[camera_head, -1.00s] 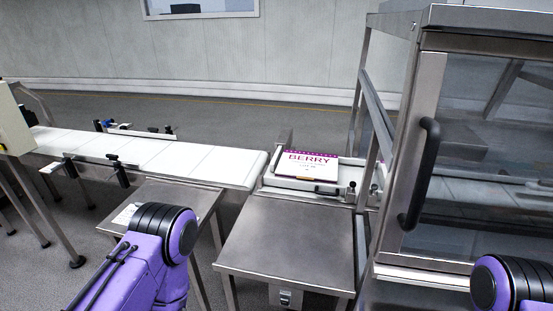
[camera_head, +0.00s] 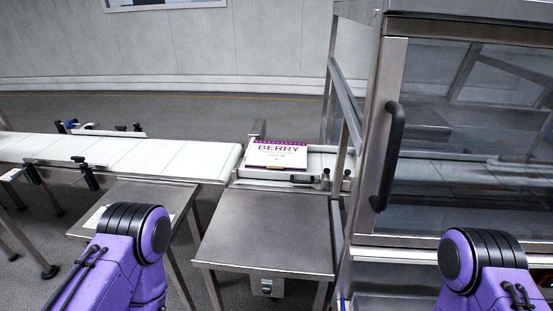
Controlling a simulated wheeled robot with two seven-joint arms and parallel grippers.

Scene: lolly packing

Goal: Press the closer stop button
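No stop button can be made out in this view. A small grey box (camera_head: 267,287) hangs under the front edge of the steel table (camera_head: 265,232); its details are too small to tell. My two purple arms show at the lower left and lower right, but both grippers are out of view.
A white conveyor (camera_head: 125,157) runs from the left to a side-railed section bearing a BERRY box (camera_head: 278,155). A glass-doored steel cabinet (camera_head: 395,35) with a black handle (camera_head: 390,155) stands at the right. A smaller steel table (camera_head: 150,192) stands behind my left arm.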

